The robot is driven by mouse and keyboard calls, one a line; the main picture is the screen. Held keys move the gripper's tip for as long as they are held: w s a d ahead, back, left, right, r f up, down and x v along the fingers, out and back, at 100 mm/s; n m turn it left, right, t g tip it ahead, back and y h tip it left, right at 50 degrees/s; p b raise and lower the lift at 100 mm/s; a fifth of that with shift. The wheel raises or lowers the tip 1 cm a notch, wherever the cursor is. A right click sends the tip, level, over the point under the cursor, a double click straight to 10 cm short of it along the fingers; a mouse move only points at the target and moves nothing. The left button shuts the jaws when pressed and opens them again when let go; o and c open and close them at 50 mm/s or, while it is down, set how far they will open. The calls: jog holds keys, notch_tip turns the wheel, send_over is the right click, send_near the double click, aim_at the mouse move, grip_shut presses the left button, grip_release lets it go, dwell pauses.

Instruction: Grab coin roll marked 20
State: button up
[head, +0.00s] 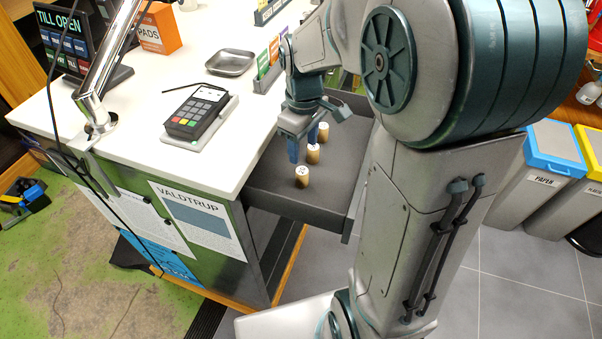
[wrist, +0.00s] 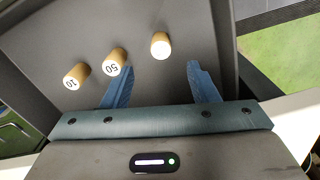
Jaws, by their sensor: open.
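Three upright tan coin rolls with white tops stand in a row in the open grey drawer (head: 262,180). In the wrist view one is marked 10 (wrist: 76,76) at the left, and one is marked 50 (wrist: 114,62) in the middle. The top of the right roll (wrist: 160,46) is washed out, so I cannot read its mark. In the head view the rolls show as a near one (head: 302,176), a middle one (head: 313,155) and a far one (head: 323,133). My gripper (head: 303,143) is open and empty above the drawer; its blue fingers (wrist: 160,70) point toward the right roll.
The white counter (head: 140,120) beside the drawer bears a card terminal (head: 197,113), a metal dish (head: 230,62) and a till screen (head: 75,45). The drawer's walls surround the rolls. Waste bins (head: 545,155) stand at the right. The near part of the drawer is bare.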

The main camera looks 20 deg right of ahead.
aim_at(302, 170)
notch_tip(302, 170, down, 10)
jog(key=shift+a+r+p, duration=0.1)
jog(key=shift+r+p, duration=0.1)
jog(key=shift+p, duration=0.5)
jog(key=c, duration=1.2)
